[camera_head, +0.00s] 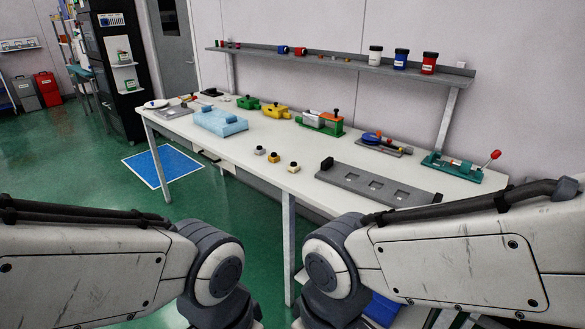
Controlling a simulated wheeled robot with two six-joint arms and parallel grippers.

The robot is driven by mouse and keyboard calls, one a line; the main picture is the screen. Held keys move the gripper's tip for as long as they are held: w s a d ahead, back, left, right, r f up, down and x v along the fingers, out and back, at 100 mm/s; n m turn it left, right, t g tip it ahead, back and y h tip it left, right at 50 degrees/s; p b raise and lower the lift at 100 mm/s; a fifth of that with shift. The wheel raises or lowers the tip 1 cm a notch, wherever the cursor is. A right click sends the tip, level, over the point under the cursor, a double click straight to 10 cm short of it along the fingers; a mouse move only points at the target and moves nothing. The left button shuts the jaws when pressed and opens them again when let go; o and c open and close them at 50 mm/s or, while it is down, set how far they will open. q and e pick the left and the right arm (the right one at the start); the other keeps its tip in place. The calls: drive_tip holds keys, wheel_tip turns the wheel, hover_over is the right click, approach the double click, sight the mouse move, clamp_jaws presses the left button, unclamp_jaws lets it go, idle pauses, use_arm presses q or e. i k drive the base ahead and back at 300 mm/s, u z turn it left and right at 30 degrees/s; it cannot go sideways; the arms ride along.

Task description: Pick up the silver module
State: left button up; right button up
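Three small block modules with dark round tops stand in a slanting row near the front edge of the white workbench (240,160). The far left one looks pale silver-grey (259,151) and seems to be the silver module. The middle one is orange-yellow (273,158) and the nearest one is cream (293,168). They are small, so their exact shades are hard to tell. My two arms come in from the lower left and lower right, well short of the modules. Both grippers are out of view.
A grey fixture plate (352,181) with several square recesses lies right of the modules. A light-blue block (220,121) sits to their left. Yellow, green and teal fixtures line the back of the bench. A shelf (330,62) with jars runs above.

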sight(258, 151)
drive_tip(key=u, duration=0.8)
drive_tip(key=i, duration=1.25)
drive_tip(key=u, duration=0.35)
drive_tip(key=i, duration=1.1)
drive_tip(key=z, duration=0.65)
drive_tip(key=i, duration=0.55)
drive_tip(key=z, duration=0.35)
